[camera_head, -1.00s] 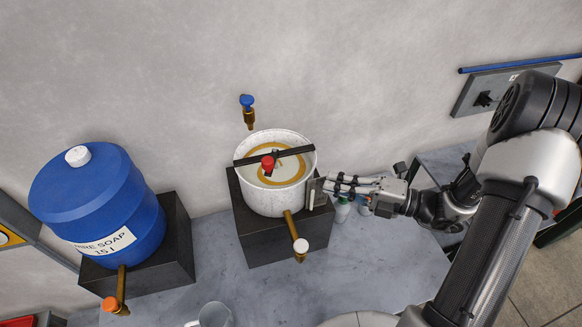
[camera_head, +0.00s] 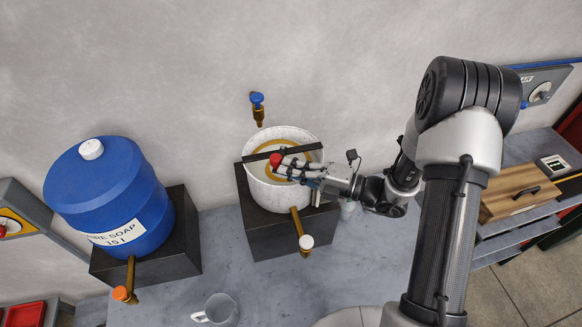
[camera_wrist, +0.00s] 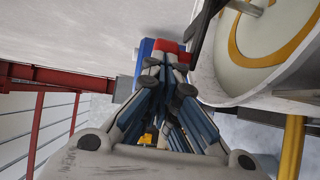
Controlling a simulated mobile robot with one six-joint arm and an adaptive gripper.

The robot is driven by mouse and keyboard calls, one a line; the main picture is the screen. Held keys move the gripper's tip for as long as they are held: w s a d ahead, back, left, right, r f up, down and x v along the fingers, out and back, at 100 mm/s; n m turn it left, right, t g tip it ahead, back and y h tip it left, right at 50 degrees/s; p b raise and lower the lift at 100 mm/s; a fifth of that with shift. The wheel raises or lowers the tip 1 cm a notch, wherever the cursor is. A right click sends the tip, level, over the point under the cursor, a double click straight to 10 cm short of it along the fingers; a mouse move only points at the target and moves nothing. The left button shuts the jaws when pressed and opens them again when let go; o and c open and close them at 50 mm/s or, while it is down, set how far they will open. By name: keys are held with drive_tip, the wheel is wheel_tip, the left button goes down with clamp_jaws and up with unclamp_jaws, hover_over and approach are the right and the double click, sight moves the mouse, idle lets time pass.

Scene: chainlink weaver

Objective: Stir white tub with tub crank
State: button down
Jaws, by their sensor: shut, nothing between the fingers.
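The white tub (camera_head: 305,190) stands on a black block, with a pale liquid and a gold ring inside. A black bar (camera_head: 310,148) crosses its rim. The tub crank's red knob (camera_head: 275,159) sits near the tub's middle. My gripper (camera_head: 286,165) is shut and empty, its fingertips over the tub just right of the knob. In the wrist view the fingertips (camera_wrist: 163,66) lie just before the red knob (camera_wrist: 168,46), and I cannot tell whether they touch it. The tub (camera_wrist: 235,85) shows at right there. My fingers hide part of the crank.
A brass tap with a white cap (camera_head: 306,241) juts from the tub's front. A blue soap barrel (camera_head: 105,200) stands at left, and a blue-handled wall tap (camera_head: 257,100) is behind the tub. A grey mug (camera_head: 221,309) sits on the counter (camera_head: 270,285).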

drive_tip(key=shift+w+a+p, duration=0.2)
drive_tip(key=shift+a+p, duration=0.1)
drive_tip(key=shift+a, duration=0.75)
drive_tip(key=shift+d, duration=0.1)
